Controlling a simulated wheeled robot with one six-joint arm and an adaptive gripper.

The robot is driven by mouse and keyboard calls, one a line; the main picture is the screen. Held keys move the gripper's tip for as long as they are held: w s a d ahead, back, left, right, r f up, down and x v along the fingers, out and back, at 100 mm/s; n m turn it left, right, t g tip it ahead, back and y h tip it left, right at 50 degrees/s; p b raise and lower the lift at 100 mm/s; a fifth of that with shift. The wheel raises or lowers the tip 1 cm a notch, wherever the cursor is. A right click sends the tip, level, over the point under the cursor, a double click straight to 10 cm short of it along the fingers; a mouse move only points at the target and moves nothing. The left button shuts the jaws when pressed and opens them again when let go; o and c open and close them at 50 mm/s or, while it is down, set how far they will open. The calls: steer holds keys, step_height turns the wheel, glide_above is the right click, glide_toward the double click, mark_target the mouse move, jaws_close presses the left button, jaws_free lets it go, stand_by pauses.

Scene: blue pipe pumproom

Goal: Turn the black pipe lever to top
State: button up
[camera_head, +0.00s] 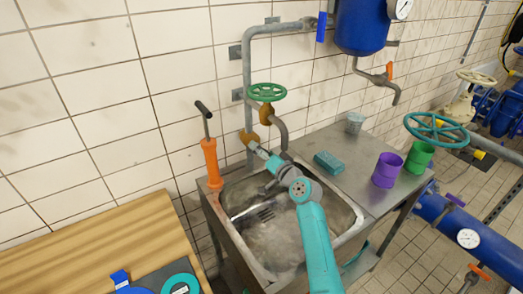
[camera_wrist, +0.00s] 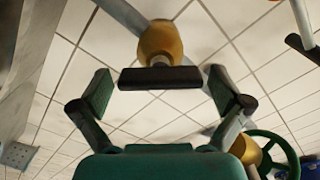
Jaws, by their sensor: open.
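The black pipe lever (camera_wrist: 160,77) is a short dark bar lying across the wrist view, in front of a brass valve body (camera_wrist: 160,42). My gripper (camera_wrist: 160,93) is open, with one finger to each side of the lever's ends and clear gaps between. The lever does not appear held. In the head view my gripper (camera_head: 264,152) is just right of the brass valve fitting (camera_head: 248,138) on the grey wall pipe, above the sink's back edge. The lever cannot be made out there.
A green handwheel (camera_head: 267,92) sits above the gripper; it also shows in the wrist view (camera_wrist: 276,150). An orange hand pump (camera_head: 210,163) with a black handle stands left. The sink (camera_head: 340,241) lies below. A sponge (camera_head: 328,162) and cups are on the metal counter to the right.

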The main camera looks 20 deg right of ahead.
steer(key=shift+w+a, duration=0.1)
steer(key=shift+w, duration=0.1)
steer(key=c, duration=1)
steer(key=n, duration=0.4)
steer(key=shift+n, duration=0.3)
steer(key=n, duration=0.4)
steer(key=shift+n, duration=0.3)
